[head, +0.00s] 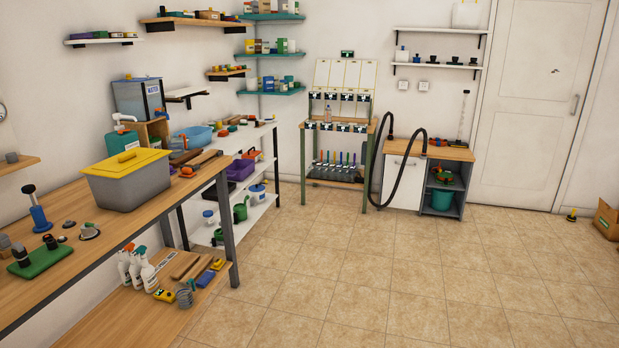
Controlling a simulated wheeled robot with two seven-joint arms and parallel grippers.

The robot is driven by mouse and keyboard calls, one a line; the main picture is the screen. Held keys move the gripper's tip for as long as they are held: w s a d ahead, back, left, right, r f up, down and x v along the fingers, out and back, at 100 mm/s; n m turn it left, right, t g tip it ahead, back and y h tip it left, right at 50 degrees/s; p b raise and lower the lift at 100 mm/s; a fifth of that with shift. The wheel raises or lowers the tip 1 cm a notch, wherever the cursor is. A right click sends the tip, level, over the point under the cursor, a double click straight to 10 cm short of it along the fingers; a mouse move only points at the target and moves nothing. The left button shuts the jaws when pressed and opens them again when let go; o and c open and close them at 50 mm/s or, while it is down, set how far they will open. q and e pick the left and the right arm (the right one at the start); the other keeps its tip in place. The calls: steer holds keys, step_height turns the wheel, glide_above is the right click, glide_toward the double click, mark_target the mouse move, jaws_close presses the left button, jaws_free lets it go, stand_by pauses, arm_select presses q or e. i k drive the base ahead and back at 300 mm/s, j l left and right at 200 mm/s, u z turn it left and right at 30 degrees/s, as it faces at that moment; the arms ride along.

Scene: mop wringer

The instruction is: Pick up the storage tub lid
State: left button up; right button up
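The storage tub lid is a flat yellow panel (126,161) with a small orange piece near its middle. It lies on top of a grey storage tub (128,190), which stands on the wooden workbench (100,240) at the left. The lid covers the tub's opening, so the inside is hidden. Neither of my grippers shows in the head view.
Bottles and blocks crowd the bench behind the tub, with a green board (40,261) and a blue tool (40,217) in front. Spray bottles (136,268) stand on the lower shelf.

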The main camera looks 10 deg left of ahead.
mark_target(117, 166)
steer(key=i+l, duration=0.1)
steer(key=i, duration=1.3)
steer(key=i+u, duration=0.45)
steer(key=i+l+u, duration=0.25)
steer(key=i+u, duration=0.2)
steer(key=i+l+u, duration=0.7)
steer(key=u, duration=0.2)
steer(key=i+l+u, duration=0.2)
steer(key=l+u, duration=0.25)
steer(key=l, duration=0.2)
